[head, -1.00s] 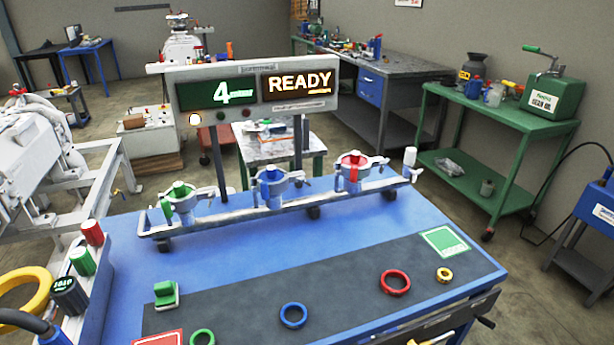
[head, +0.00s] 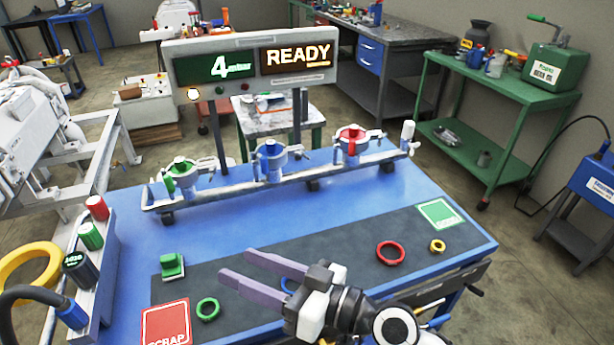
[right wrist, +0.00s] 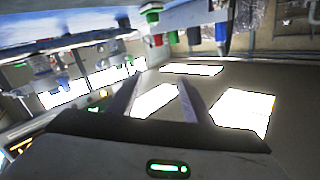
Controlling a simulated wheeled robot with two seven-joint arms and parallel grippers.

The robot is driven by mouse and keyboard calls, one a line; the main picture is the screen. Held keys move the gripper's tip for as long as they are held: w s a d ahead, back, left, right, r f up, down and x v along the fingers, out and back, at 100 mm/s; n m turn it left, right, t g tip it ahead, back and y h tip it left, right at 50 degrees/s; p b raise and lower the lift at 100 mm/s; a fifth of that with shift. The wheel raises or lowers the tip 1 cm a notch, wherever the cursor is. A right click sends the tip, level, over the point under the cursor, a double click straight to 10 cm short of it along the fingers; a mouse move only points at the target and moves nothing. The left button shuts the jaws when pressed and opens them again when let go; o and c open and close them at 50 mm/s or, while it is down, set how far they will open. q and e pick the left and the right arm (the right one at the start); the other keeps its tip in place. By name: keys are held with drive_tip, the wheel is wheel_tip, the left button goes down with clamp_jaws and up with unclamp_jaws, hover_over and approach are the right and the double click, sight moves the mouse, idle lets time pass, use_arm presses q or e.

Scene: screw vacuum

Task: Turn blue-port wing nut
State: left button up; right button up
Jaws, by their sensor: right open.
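The blue port (head: 269,160) is the middle of three ports on a pale rail at the back of the blue bench, with a blue wing-nut part at its top. The green port (head: 182,175) is left of it and the red port (head: 351,143) right of it. My right gripper (head: 235,264) is open and empty over the dark mat, well in front of the ports. Its two fingers point left; they also show in the right wrist view (right wrist: 160,82), with nothing between them. My left gripper is not in view.
A blue ring (head: 288,284) is mostly hidden behind my right gripper. A green ring (head: 208,309), a green block (head: 172,265), a red ring (head: 390,252) and a small yellow ring (head: 437,246) lie on the bench. A display (head: 250,62) stands behind the rail.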

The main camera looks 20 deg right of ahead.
drive_tip(key=w+d+r+m+t+h, duration=0.3)
drive_tip(key=w+d+m+t, duration=0.25)
drive_tip(key=w, duration=0.35)
drive_tip(key=m+h, duration=0.7)
drive_tip(key=h, duration=0.2)
approach(304, 157)
drive_tip(key=shift+t, duration=0.25)
drive_tip(key=w, duration=0.2)
drive_tip(key=w+b, duration=0.1)
drive_tip(key=w, duration=0.1)
drive_tip(key=w+b, duration=0.1)
drive_tip(key=w, duration=0.1)
drive_tip(key=shift+w+a+f, duration=0.2)
drive_tip(key=shift+w+f, duration=0.05)
drive_tip(key=shift+w, duration=0.1)
drive_tip(key=shift+w+r, duration=0.1)
drive_tip(key=shift+w, duration=0.3)
drive_tip(key=shift+c, duration=0.2)
drive_tip(key=c, duration=0.7)
